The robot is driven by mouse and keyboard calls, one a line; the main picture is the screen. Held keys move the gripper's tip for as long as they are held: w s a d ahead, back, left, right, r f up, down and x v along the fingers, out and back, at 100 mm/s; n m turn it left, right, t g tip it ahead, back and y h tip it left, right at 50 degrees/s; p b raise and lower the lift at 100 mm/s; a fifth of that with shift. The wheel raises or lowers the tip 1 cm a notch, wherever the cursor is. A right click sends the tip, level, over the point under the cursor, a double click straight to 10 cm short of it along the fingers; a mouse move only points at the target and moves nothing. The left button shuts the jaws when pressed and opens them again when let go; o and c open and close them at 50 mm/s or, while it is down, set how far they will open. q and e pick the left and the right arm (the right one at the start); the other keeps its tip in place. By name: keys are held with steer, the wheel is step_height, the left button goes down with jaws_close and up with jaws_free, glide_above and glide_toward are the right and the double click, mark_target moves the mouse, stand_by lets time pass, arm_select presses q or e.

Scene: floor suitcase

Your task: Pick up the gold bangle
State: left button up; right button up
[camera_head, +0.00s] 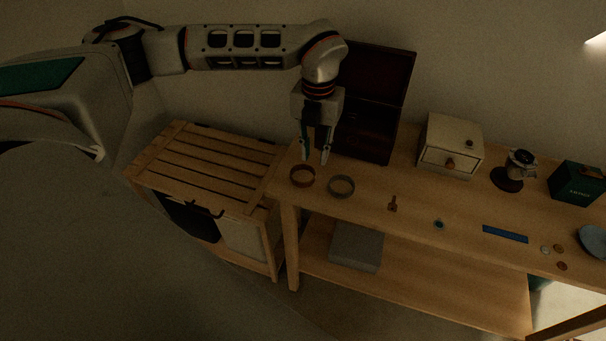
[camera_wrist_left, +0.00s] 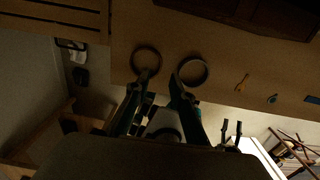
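Two bangles lie flat near the left end of the wooden table: a reddish-brown one (camera_head: 302,176) and a greyish one (camera_head: 341,186). In the dim light I cannot tell for certain which is gold. Both also show in the left wrist view, the reddish-brown one (camera_wrist_left: 146,50) left and the greyish one (camera_wrist_left: 205,73) right. My left gripper (camera_head: 316,158) is open and empty, pointing down just behind the bangles. In the left wrist view its fingers (camera_wrist_left: 160,78) are apart, with a tip overlapping each bangle's near edge in the picture.
An open dark box (camera_head: 372,135) stands close behind my left gripper. A cream drawer box (camera_head: 450,145) stands to its right. A small brown item (camera_head: 392,204) and blue strip (camera_head: 505,234) lie on the tabletop (camera_head: 440,195). A slatted wooden cabinet (camera_head: 205,160) stands left.

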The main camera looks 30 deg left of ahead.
mark_target(314, 176)
arm_select(q)
step_height(314, 176, down, 7)
steer(key=shift+s+d+f, duration=0.1)
steer(key=shift+s+d, duration=0.05)
stand_by(0.4)
jaws_close()
